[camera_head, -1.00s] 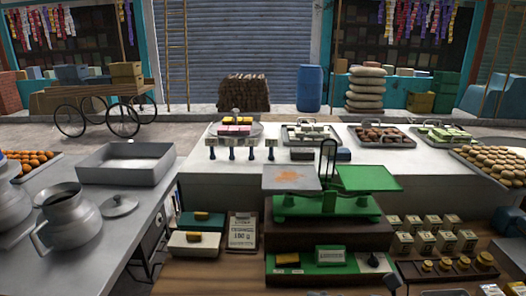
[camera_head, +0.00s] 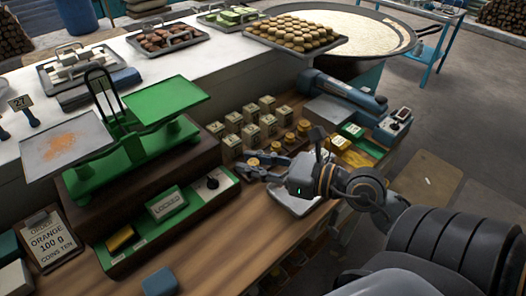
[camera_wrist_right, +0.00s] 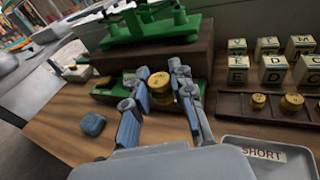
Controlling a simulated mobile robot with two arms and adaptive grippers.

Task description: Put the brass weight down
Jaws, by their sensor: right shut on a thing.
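My right gripper (camera_head: 262,169) reaches in from the right, above the wooden counter in front of the weight rack. It is shut on a brass weight (camera_head: 253,161). In the right wrist view the brass weight (camera_wrist_right: 159,84) sits between the two fingers (camera_wrist_right: 163,98), in front of the scale's base. The green balance scale (camera_head: 130,135) stands on a dark wooden base, its left pan (camera_head: 64,143) holding orange powder and its right pan (camera_head: 168,103) empty. More brass weights (camera_head: 289,138) stand in the rack. My left gripper is not in view.
A green tray (camera_head: 200,211) with a "LOCKED" sign and a yellow block lies before the scale. Lettered blocks (camera_head: 248,126) stand behind the weights. A tray marked "SHORT" (camera_wrist_right: 240,146) is near the gripper. A blue block (camera_head: 160,282) lies on the otherwise clear front counter (camera_head: 235,235).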

